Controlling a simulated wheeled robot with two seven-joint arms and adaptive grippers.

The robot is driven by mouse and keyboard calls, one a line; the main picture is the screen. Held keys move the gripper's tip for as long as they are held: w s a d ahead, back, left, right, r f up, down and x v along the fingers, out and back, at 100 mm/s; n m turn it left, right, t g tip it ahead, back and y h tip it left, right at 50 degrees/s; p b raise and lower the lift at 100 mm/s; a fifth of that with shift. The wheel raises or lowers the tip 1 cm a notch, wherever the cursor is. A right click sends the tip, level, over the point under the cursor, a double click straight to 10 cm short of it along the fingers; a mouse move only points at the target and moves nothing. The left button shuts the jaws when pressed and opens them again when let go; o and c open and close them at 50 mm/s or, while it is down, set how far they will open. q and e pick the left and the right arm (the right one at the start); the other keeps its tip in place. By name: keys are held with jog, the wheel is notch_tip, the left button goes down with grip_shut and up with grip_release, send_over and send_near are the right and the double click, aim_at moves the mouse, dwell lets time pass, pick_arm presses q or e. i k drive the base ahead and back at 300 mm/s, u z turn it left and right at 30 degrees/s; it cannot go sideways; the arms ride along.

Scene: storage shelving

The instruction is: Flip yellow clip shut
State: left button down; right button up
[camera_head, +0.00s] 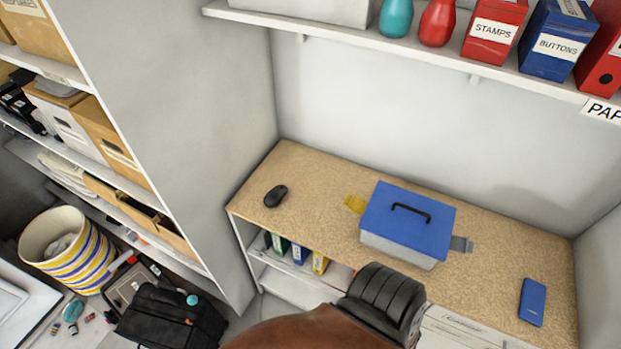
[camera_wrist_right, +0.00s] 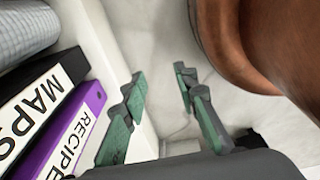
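A grey box with a blue lid (camera_head: 405,214) and a black handle stands on the tan worktop. The yellow clip (camera_head: 355,204) sticks out flat from the box's left side, swung away from the wall. A grey clip (camera_head: 461,244) sticks out likewise on the right side. My right gripper (camera_wrist_right: 160,78) shows in the right wrist view, with its green-padded fingers apart and nothing between them. It is away from the box, near shelved binders. A brown and black arm part of mine is at the bottom of the head view. My left gripper is not in view.
A black mouse (camera_head: 276,196) lies left of the box and a blue phone-like object (camera_head: 532,302) lies to the right. The worktop (camera_head: 310,215) is clear between mouse and box. Binders marked MAPS (camera_wrist_right: 38,105) and RECIPE (camera_wrist_right: 68,135) stand beside my right gripper. A shelf (camera_head: 330,35) hangs above.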

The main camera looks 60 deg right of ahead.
aim_at(358, 206)
jog(key=i, duration=0.6)
jog(key=z, duration=2.4)
jog(key=k, duration=0.75)
jog(key=u, duration=0.5)
jog(key=k, duration=0.6)
jog(key=u, duration=0.1)
jog(key=i, duration=0.9)
jog(key=u, duration=0.1)
